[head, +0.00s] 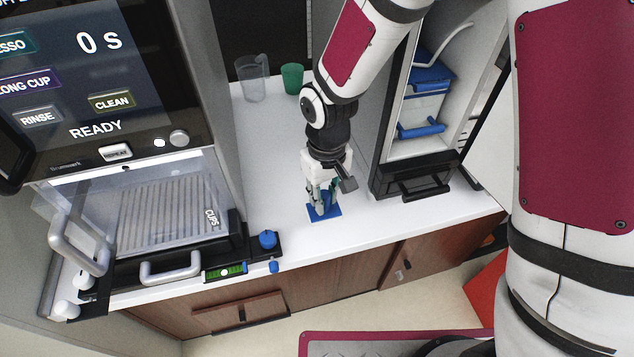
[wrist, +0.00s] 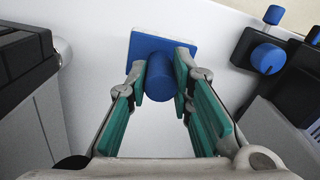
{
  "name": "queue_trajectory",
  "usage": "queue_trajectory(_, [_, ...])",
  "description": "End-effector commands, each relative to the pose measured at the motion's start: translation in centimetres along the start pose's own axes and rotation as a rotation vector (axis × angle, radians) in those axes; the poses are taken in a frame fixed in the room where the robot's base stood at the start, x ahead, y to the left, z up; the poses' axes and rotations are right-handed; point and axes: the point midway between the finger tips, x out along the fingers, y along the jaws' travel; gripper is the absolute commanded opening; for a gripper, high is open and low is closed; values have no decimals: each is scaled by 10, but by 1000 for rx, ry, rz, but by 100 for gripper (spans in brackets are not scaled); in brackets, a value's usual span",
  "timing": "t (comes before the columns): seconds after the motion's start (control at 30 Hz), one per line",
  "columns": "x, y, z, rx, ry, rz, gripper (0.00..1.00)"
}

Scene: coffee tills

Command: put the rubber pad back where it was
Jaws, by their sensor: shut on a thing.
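The rubber pad appears to be the blue square slab (head: 333,213) at the white counter's front, below my gripper (head: 322,200). It also shows in the wrist view (wrist: 190,44). A blue cylinder (wrist: 161,78) rises from its middle like a grip; I cannot tell how the two are joined. My gripper (wrist: 166,84) has its green-padded fingers on either side of this cylinder, shut on it. The slab lies flat on or very close to the counter; any small gap is hidden. My fingers hide part of the cylinder in the head view.
The coffee machine (head: 105,120) stands left, with a blue-knobbed black block (head: 267,242) at its front right corner. An open-fronted white unit (head: 418,130) stands to the right. A clear jug (head: 252,78) and green cup (head: 292,78) stand behind. The counter around the pad is bare.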

Motion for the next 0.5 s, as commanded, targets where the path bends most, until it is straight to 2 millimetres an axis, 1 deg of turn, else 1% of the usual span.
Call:
queue_trajectory(0.03, [2,3,-13,2,2,-1,0])
queue_trajectory(0.2, [5,13,-48,1,1,-1,0])
queue_trajectory(0.33, [6,17,-64,1,1,0,0])
queue_trajectory(0.5, [10,19,-69,0,-2,0,0])
